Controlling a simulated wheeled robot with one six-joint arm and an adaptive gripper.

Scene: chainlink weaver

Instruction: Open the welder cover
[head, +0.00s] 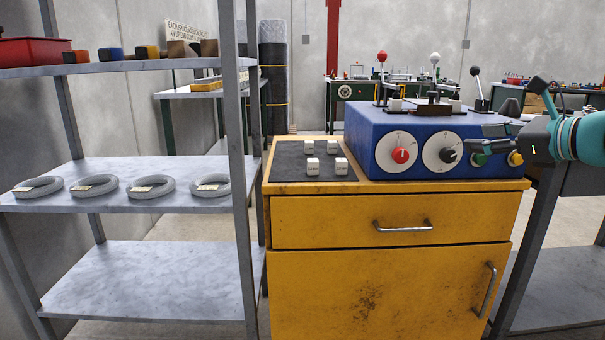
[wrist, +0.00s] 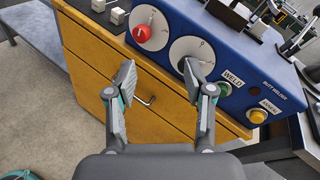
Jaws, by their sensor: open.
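The blue butt welder (head: 370,138) stands on the yellow cabinet, with a red knob (head: 401,155) and a black knob (head: 448,155) on its front. In the wrist view the welder (wrist: 240,40) fills the upper right, with WELD and ANNEAL labels beside a green button (wrist: 222,88) and a yellow button (wrist: 257,116). My gripper (head: 484,145) is in front of the welder's right end. In the wrist view my gripper (wrist: 159,74) is open and empty, its right finger overlapping the black dial. I cannot tell which part on the top is the cover.
Levers with red (head: 382,57), white (head: 434,58) and black (head: 474,71) balls rise from the welder's top. Several small white blocks lie on the dark mat (head: 290,163). A metal shelf (head: 100,222) with several grey rings stands at left. The yellow cabinet (head: 340,235) has a drawer and door handle.

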